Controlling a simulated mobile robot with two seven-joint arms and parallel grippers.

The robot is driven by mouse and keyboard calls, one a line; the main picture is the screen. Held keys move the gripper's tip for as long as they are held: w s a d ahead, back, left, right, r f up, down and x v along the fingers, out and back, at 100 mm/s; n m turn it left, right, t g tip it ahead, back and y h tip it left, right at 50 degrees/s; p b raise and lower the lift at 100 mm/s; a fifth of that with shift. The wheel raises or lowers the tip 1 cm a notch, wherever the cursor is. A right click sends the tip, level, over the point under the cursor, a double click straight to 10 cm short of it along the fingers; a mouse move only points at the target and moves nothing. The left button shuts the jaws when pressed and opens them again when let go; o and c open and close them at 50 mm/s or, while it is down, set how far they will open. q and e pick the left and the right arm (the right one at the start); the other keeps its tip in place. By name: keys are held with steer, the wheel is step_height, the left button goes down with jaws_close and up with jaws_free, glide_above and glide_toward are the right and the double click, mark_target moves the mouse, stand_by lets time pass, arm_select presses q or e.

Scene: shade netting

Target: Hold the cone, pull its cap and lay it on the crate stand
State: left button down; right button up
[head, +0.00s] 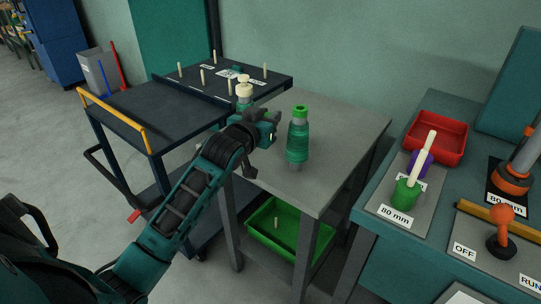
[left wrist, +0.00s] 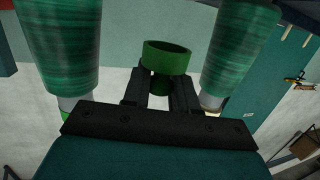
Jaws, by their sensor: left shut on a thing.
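A green cone (head: 298,145) with a bright green cap (head: 300,111) stands upright on the grey crate stand (head: 345,125). A second green cone (head: 241,105) with a cream top is partly hidden behind my left gripper (head: 268,128). My left gripper is between the two cones, above the stand's left side. In the left wrist view its fingers are shut on a dark green, ring-topped cap (left wrist: 167,58). My right gripper is not in view.
A dark cart (head: 150,108) with a yellow handle and upright pegs stands at the left. A green crate (head: 310,238) is under the stand. At the right, a teal bench (head: 375,215) holds a red tray (head: 440,140) and gauge posts. The stand's right half is clear.

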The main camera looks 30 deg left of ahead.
arm_select(q)
steer(key=b, duration=0.1)
glide_above(268, 158)
step_height(268, 158, down, 5)
steer(key=shift+f, duration=0.55)
step_height(268, 158, down, 4)
steer(key=shift+r+b, duration=0.15)
steer(key=shift+b, duration=0.8)
steer(key=c, duration=1.4)
jaws_free()
steer(key=o, duration=0.5)
